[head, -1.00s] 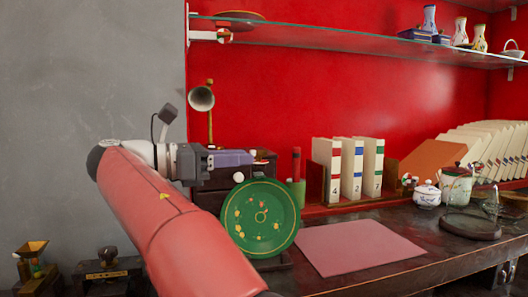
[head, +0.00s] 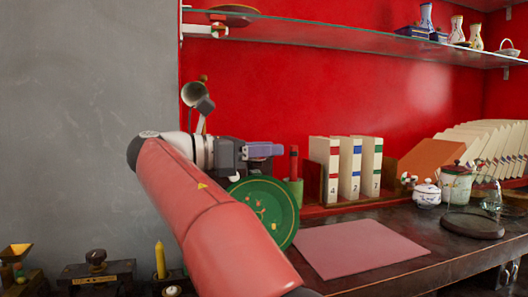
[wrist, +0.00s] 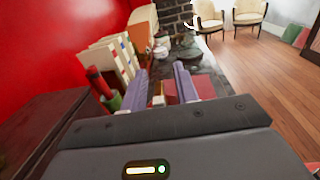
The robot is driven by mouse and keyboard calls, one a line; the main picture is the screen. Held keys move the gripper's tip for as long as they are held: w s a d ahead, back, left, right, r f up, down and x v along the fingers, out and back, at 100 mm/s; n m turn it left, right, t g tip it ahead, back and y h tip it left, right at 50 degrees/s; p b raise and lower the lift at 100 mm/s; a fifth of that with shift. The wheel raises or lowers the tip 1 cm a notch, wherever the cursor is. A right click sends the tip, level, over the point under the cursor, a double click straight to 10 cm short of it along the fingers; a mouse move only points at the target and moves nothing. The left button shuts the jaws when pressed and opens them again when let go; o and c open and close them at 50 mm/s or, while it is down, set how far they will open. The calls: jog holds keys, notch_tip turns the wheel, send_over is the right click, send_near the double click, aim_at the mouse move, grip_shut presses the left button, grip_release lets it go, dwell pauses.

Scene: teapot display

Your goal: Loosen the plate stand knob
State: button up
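A green plate (head: 275,196) with a flower pattern stands tilted upright on the dark counter, partly hidden by my arm. I cannot make out a stand or its knob. My gripper (head: 264,150) is above and behind the plate's top edge, pointing right. In the wrist view my gripper (wrist: 162,84) shows two purple fingers spread apart. A small pale piece (wrist: 158,100) shows low between the fingers; I cannot tell what it is or whether it touches them. The plate is not clearly visible in the wrist view.
Numbered white binders (head: 350,168) and a red stick in a green holder (head: 294,180) stand right of my gripper. A pink mat (head: 360,247) lies flat on the counter. Teaware (head: 456,184) and a glass dome stand farther right. A glass shelf (head: 350,33) runs overhead.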

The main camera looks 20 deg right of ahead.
grip_shut()
